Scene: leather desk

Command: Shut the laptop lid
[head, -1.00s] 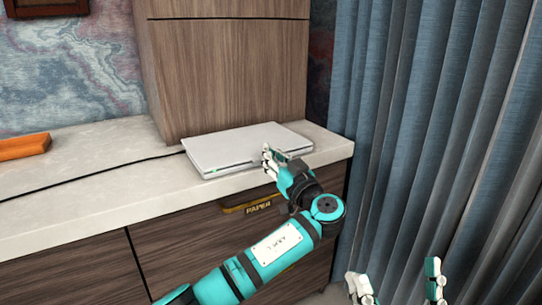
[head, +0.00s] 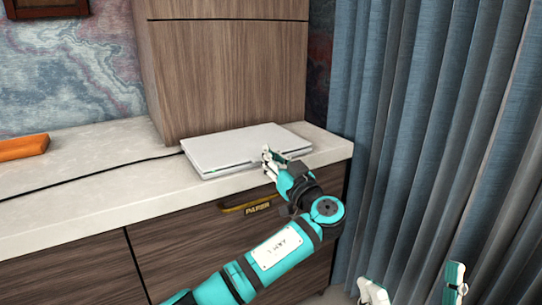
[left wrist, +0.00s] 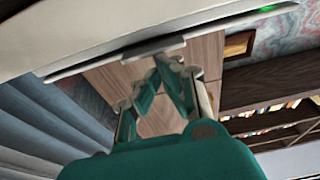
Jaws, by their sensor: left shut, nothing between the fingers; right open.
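The laptop (head: 235,145) is a flat white slab on the pale counter, its lid down or nearly down; a thin line shows along its front edge. I cannot tell if a small gap remains there. My left gripper (head: 270,156) is shut and empty at the laptop's front right edge. In the left wrist view my left gripper's fingers (left wrist: 165,72) point at the laptop's edge (left wrist: 165,42), where a small green light shows; I cannot tell whether they touch. My right gripper (head: 414,280) is open and empty, low in front of the curtain, away from the laptop.
The pale counter (head: 80,205) has free room left of the laptop. An orange object (head: 24,146) lies at the far left. A wooden cabinet (head: 225,75) stands right behind the laptop. A blue curtain (head: 430,120) hangs on the right. A dark cable runs to the laptop.

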